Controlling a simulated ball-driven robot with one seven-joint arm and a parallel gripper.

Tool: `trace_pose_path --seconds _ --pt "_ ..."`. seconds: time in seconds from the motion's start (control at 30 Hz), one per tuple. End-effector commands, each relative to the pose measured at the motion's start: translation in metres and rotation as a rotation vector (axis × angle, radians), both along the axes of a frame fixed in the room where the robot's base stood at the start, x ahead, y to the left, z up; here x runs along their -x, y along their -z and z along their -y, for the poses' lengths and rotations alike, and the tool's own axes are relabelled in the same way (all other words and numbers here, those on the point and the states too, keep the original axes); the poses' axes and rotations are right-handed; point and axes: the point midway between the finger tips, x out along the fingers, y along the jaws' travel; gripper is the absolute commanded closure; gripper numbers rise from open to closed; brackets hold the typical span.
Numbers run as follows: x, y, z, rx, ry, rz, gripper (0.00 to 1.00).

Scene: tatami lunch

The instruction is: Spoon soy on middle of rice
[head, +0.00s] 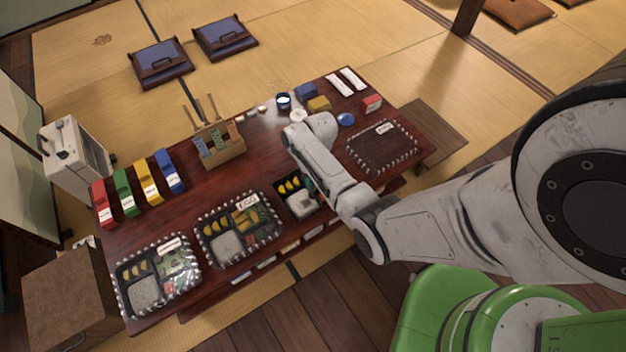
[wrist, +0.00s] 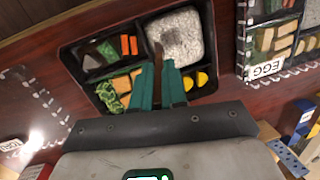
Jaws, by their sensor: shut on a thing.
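The open black bento box (wrist: 70,38) lies below my gripper in the wrist view. Its pale speckled rice block (wrist: 185,32) fills the compartment at upper right. My gripper (wrist: 160,85), with teal fingers, is shut on a thin dark brown handle (wrist: 158,58), apparently the spoon's. The handle points toward the rice's lower left edge. The spoon's bowl and any soy in it cannot be made out, nor whether it touches the rice. In the head view the rice (head: 302,204) shows beside my arm, which hides part of the box and most of the gripper.
Two lidded bento boxes (head: 240,232) (head: 158,278) stand to the left on the red-brown table. A dotted-edged rectangle (head: 382,148) lies to the right. A wooden holder (head: 219,147) stands farther left.

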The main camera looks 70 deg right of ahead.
Motion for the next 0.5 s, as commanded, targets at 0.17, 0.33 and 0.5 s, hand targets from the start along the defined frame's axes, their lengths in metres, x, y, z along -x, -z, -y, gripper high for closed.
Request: trace_pose_path --seconds 0.17,0.33,0.5 --pt "-0.0015 0.0003 0.0011 0.001 0.000 0.002 1.00" --pt "-0.0018 0.0002 0.0005 0.001 -0.001 0.002 1.00" --pt "-0.0043 -0.0006 -0.0040 0.001 -0.001 0.001 1.00"
